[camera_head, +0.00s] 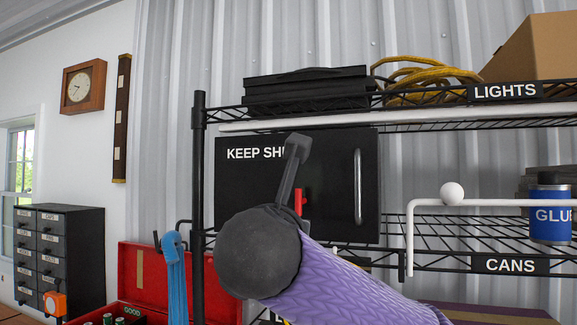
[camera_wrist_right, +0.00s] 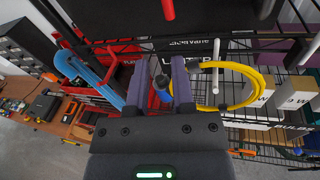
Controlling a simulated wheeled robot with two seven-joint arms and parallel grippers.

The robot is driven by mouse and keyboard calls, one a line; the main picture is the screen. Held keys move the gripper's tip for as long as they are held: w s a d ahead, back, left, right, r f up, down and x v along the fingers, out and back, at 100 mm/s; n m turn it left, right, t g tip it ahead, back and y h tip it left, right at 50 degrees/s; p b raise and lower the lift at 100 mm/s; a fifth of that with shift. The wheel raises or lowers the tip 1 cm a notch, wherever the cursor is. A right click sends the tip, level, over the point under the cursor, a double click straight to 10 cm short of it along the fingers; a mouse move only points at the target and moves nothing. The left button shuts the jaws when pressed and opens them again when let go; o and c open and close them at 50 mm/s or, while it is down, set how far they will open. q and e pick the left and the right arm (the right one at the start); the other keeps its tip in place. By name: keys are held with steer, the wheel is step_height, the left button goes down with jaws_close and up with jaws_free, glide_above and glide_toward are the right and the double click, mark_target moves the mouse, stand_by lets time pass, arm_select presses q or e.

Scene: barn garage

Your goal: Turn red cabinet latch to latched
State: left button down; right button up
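The black cabinet (camera_head: 330,160) with a "KEEP SH..." label hangs on the shelf rack, its door looking closed. Its red latch (camera_head: 302,199) is a small, roughly upright handle near the door's lower middle, partly hidden behind my right arm. The latch also shows at the top edge of the right wrist view (camera_wrist_right: 168,9), beyond the fingers. My left gripper is in no view.
A vertical bar handle (camera_head: 357,187) is right of the latch. A white rail (camera_head: 480,202) with a ball and a blue glue can (camera_head: 550,215) are at the right. A red toolbox (camera_head: 145,268) and blue strap (camera_head: 175,265) are lower left. A yellow coil (camera_wrist_right: 250,85) hangs below.

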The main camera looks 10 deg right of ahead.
steer(key=h, duration=0.1)
glide_toward(298, 192)
steer(key=shift+n+t, duration=0.3)
steer(key=shift+n, duration=0.1)
steer(key=p+x, duration=0.5)
steer(key=x, duration=0.5)
steer(key=shift+s+d+p, duration=0.15)
steer(key=shift+p, duration=0.25)
steer(key=shift+w+f, duration=0.15)
steer(key=shift+w, duration=0.15)
steer(key=shift+w+f, duration=0.1)
steer(key=shift+w, duration=0.05)
jaws_close()
